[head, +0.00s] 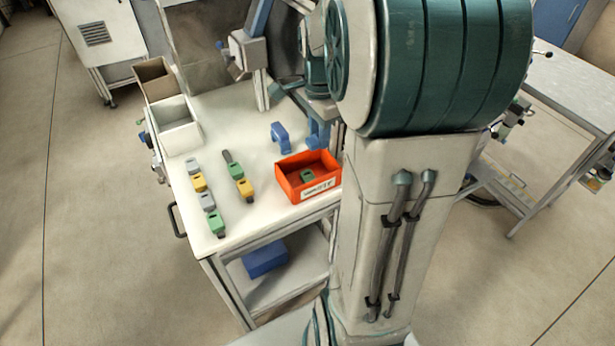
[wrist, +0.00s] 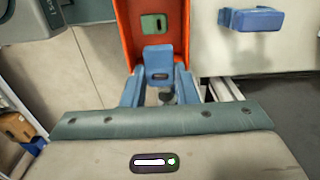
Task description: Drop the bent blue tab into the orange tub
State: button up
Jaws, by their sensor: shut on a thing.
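The bent blue tab (wrist: 158,60), with a dark slot in its face, is held between the blue fingers of my gripper (wrist: 159,84) in the wrist view. The orange tub (wrist: 126,35) lies just beyond, and the tab overlaps its near end in that view. I cannot tell the tab's height over the rim. In the head view my gripper (head: 318,136) is by the back right of the orange tub (head: 318,186); the tab is not clear there. A green tab (head: 306,175) lies inside the tub and also shows in the wrist view (wrist: 154,23).
A blue bracket-like piece (head: 281,135) stands on the white table (head: 243,135) behind the tub. Several grey, yellow and green tabs (head: 207,202) stand in two rows left of the tub. A white box (head: 178,137) and brown box (head: 154,80) are at the left edge.

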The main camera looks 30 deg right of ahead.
jog(key=o, duration=1)
notch_tip(320, 180, up, 14)
jog(key=shift+f, duration=0.1)
jog(key=s+a+f+n+t, duration=0.1)
jog(key=s+a+f+n, duration=0.3)
jog(key=n, duration=0.2)
jog(key=s+a+f+n+t, duration=0.1)
jog(key=s+a+f+n, duration=0.3)
jog(key=n, duration=0.1)
jog(key=s+a+f+n+t, duration=0.1)
jog(key=s+a+f+n, duration=0.3)
jog(key=a+n, duration=0.1)
jog(key=shift+s+a+f+n, duration=0.1)
jog(key=shift+s+f+n, duration=0.25)
jog(key=shift+n, duration=0.45)
